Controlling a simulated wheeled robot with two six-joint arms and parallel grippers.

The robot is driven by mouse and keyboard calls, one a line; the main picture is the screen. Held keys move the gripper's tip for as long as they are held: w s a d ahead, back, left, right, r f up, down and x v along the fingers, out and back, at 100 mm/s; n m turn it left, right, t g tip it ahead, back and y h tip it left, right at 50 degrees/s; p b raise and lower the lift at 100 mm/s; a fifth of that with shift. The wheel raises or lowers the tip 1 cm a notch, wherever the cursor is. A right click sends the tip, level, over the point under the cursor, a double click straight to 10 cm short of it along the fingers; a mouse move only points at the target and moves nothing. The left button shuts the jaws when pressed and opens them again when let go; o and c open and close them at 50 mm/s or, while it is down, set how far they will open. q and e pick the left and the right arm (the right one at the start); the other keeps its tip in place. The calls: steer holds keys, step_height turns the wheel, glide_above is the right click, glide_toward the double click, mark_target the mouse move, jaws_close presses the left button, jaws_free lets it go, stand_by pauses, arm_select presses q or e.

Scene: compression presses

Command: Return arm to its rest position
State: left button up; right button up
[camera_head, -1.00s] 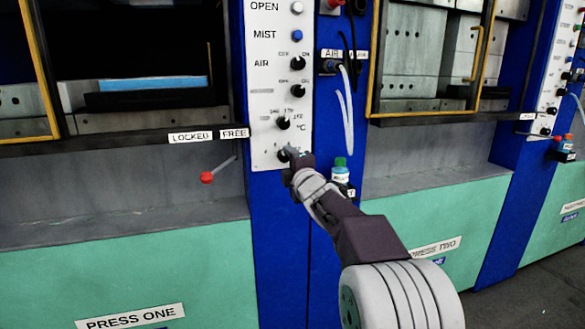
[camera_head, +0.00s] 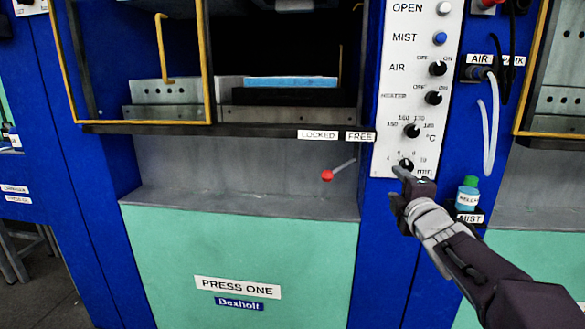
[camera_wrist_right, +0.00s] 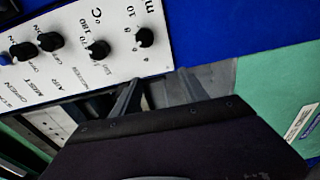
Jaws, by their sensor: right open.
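My right gripper (camera_head: 400,178) is at the lower end of the white control panel (camera_head: 388,80), just below the minutes dial (camera_head: 406,165). Its arm comes in from the lower right. In the right wrist view, the two fingers of my right gripper (camera_wrist_right: 158,95) are spread apart with nothing between them. That view shows the minutes dial (camera_wrist_right: 145,37) beyond the fingertips, with a gap between. My left gripper is not in view.
Press one (camera_head: 240,250) stands in front, with a red-tipped lever (camera_head: 328,175) left of the panel. A small green-capped bottle (camera_head: 468,193) stands right of the gripper, close to the arm. A white hose (camera_head: 490,130) hangs above it.

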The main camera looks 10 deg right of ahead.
steer(key=a+f+m+g+y, duration=0.1)
steer(key=a+f+g, duration=0.1)
steer(key=a+f, duration=0.35)
steer(key=a+f+m+g+y, duration=0.1)
steer(key=a+f+g, duration=0.15)
steer(key=f, duration=0.65)
steer(key=s+a+f+m+g, duration=0.2)
steer(key=s+f, duration=0.2)
steer(key=f, duration=0.2)
steer(key=s+a+f+m+g, duration=0.2)
steer(key=s+f, duration=0.1)
steer(key=f, duration=0.4)
steer(key=s+a+f+m+g, duration=0.1)
steer(key=s+f+m+g, duration=0.4)
steer(key=s, duration=0.5)
steer(key=s+f+m+g, duration=0.3)
steer(key=s+f+m, duration=0.3)
steer(key=s, duration=0.3)
step_height(320, 180, up, 35)
steer(key=p, duration=3.5)
steer(key=shift+w+a+y, duration=0.15)
steer(key=shift+y, duration=0.15)
steer(key=shift+r, duration=0.1)
